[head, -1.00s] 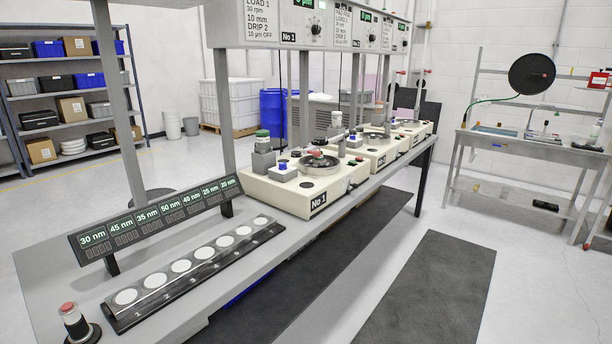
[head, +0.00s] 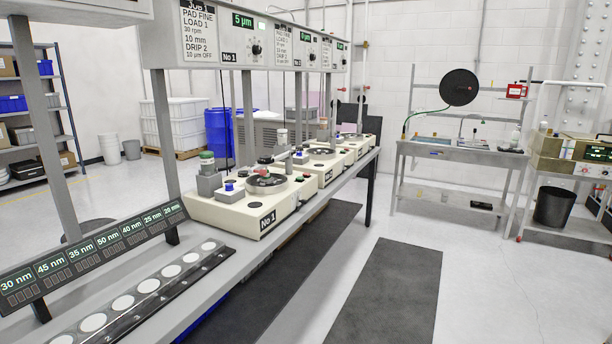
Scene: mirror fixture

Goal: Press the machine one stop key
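Overhead, a panel (head: 234,80) also marked "No 1" carries a green "5 µm" display (head: 243,20) and a dial (head: 256,50). The keys are too small to read, so I cannot tell which is the stop key. My gripper is not in view.
A row of nm displays (head: 75,254) and a strip of white discs (head: 122,302) lie on the near bench. More machines (head: 335,160) continue behind machine one. Dark mats (head: 385,292) cover the floor before the bench; clear floor lies right of them.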

